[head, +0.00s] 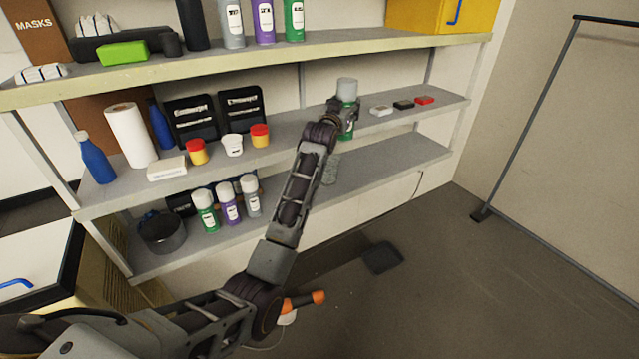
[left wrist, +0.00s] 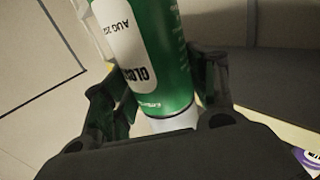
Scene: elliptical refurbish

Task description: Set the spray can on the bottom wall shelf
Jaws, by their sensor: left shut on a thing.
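In the left wrist view the green spray can (left wrist: 152,55) lies between both fingers of my left gripper (left wrist: 160,95). I cannot tell whether the can touches the middle shelf (head: 385,121). The bottom wall shelf (head: 400,164) lies below, with bare surface at its right. My right gripper is out of view.
On the bottom shelf's left are a dark pot (head: 162,234) and green, purple (head: 229,205) and grey spray cans. The middle shelf holds a paper roll (head: 130,135), tubs and small boxes (head: 404,105). A metal rack (head: 527,115) stands right.

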